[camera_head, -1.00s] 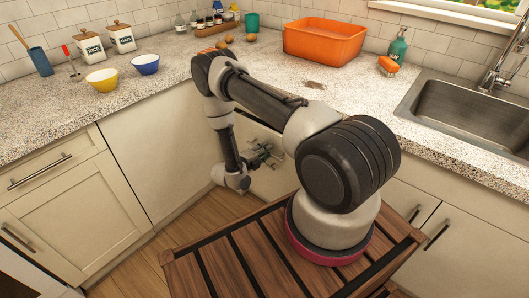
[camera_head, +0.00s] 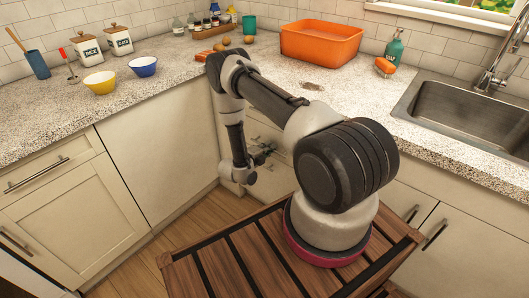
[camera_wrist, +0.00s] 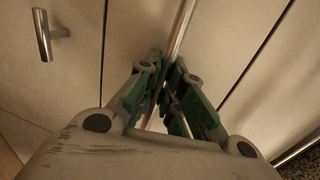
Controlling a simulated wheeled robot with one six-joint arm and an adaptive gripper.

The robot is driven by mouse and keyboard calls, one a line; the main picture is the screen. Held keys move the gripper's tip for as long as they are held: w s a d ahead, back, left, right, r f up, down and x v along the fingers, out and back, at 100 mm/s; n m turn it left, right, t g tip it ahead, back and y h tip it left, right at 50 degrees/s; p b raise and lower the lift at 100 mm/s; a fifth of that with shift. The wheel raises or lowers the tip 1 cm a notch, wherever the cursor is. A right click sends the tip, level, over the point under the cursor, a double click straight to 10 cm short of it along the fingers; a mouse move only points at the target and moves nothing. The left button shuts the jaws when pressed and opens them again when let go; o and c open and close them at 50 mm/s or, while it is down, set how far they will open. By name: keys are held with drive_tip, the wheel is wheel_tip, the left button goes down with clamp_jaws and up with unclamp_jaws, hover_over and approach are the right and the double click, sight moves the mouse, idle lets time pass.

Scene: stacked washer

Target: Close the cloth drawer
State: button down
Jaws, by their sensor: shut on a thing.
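The cloth drawer has a cream front (camera_wrist: 230,35) with a bare metal bar handle (camera_wrist: 184,25), seen close up in the wrist view. My gripper (camera_wrist: 168,98) is shut on this handle, with its green-padded fingers on either side of the bar. In the head view my gripper (camera_head: 262,154) is low at the corner cabinets, below the counter, partly behind my arm. My arm hides much of the drawer there, and I cannot tell how far open it stands.
A neighbouring handle (camera_wrist: 50,35) shows at the upper left of the wrist view. The counter (camera_head: 190,85) above holds an orange tub (camera_head: 320,42), bowls and jars. A sink (camera_head: 470,110) is at the right. Wooden floor (camera_head: 200,215) is open below the left cabinets.

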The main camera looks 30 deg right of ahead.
drive_tip(key=shift+w+d, duration=0.1)
drive_tip(key=c, duration=1.5)
unclamp_jaws()
drive_tip(key=shift+d, duration=0.1)
drive_tip(key=v, duration=1.2)
